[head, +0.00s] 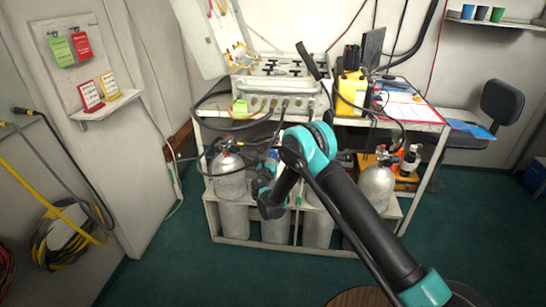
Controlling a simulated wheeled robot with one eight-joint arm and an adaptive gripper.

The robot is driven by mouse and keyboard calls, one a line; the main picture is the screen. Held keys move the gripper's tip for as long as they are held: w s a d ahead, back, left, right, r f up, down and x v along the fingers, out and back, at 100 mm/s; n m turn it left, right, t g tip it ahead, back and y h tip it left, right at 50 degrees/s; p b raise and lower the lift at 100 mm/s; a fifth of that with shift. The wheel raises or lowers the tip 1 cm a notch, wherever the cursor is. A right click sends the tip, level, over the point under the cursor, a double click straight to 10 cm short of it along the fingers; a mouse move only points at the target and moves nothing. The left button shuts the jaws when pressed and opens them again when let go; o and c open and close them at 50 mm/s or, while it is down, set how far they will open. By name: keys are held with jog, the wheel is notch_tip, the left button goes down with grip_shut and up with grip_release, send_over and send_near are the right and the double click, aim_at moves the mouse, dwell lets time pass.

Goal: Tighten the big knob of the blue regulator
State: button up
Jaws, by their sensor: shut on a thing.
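The blue regulator (274,154) is a small blue patch on top of a grey cylinder in the rack under the bench. My teal and black arm crosses in front of it from the lower right. My gripper (268,166) is at the regulator, small and partly hidden by my own wrist. It is shut on the regulator's big knob, which the jaws and arm hide almost wholly. I cannot make out the fingertips or how far the knob is turned.
Grey cylinders with valves stand in the white rack (208,207), one at the left (230,175) and one at the right (377,187). The air panel (275,93) and a yellow container (351,93) sit on the bench above. Black hoses hang near my arm. Green floor (180,268) is clear in front.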

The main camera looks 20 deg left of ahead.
jog(key=shift+m, duration=0.3)
jog(key=shift+d+m, duration=0.1)
jog(key=shift+m, duration=2.6)
jog(key=o, duration=1.1)
jog(key=shift+o, duration=0.2)
jog(key=shift+s, duration=0.1)
jog(key=s+d, duration=0.2)
jog(key=s, duration=0.9)
jog(key=shift+s, duration=0.35)
